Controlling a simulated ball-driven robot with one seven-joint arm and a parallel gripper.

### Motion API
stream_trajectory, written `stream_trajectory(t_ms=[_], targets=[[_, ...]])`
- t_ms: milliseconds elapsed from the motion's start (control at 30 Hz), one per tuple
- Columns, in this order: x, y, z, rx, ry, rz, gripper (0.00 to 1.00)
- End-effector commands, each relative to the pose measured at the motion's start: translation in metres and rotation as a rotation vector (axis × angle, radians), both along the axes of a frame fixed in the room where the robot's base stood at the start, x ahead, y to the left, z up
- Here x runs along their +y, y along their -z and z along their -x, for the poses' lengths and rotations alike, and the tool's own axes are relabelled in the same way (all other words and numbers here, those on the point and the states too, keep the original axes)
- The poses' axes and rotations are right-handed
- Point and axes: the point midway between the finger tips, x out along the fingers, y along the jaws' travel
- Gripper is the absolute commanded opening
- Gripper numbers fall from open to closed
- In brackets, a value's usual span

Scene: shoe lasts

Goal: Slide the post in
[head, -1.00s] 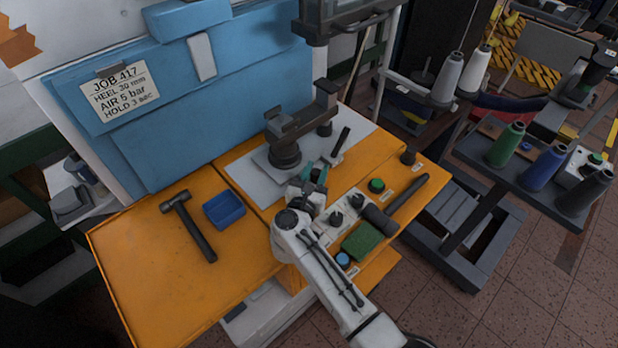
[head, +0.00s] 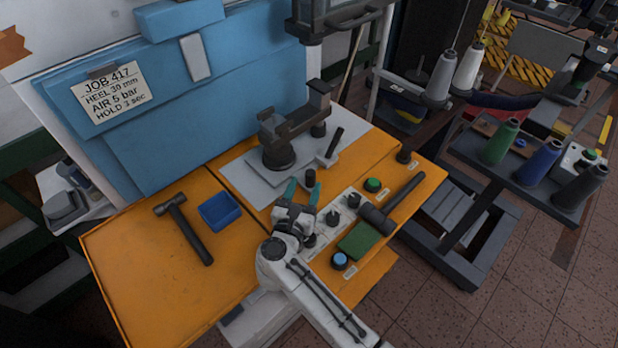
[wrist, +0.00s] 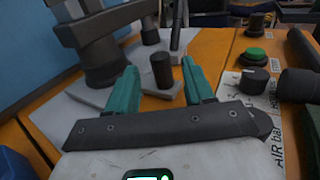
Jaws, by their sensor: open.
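A short dark upright post (head: 311,179) stands at the front of the grey plate (head: 238,176) of a dark press-like fixture (head: 284,135). The post also shows in the wrist view (wrist: 162,71), upright between the two teal fingers in the picture. My gripper (head: 305,188) is open, with fingers apart on the left and right of the post; it also shows in the wrist view (wrist: 160,78). Gaps show on both sides, and I see no contact. I cannot tell how deep the post sits between the fingers. The fixture's dark column (wrist: 103,62) stands behind, to the left.
A pale block with a dark handle (head: 335,143) lies behind the post, to the right. A control panel with knobs and a green button (head: 373,185) is at right, beside a dark mallet (head: 377,219). A hammer (head: 183,228) and blue tray (head: 221,211) are left.

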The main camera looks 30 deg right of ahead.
Motion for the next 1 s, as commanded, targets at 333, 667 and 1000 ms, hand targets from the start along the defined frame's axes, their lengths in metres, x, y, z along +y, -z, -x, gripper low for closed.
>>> stream_trajectory(t_ms=[333,667,1000], targets=[[0.033,0.001,0.036,0.001,0.0,0.001,0.52],[0.035,0.0,0.039,0.0,0.001,0.0,0.52],[0.047,-0.034,-0.003,0.035,-0.14,0.215,0.54]])
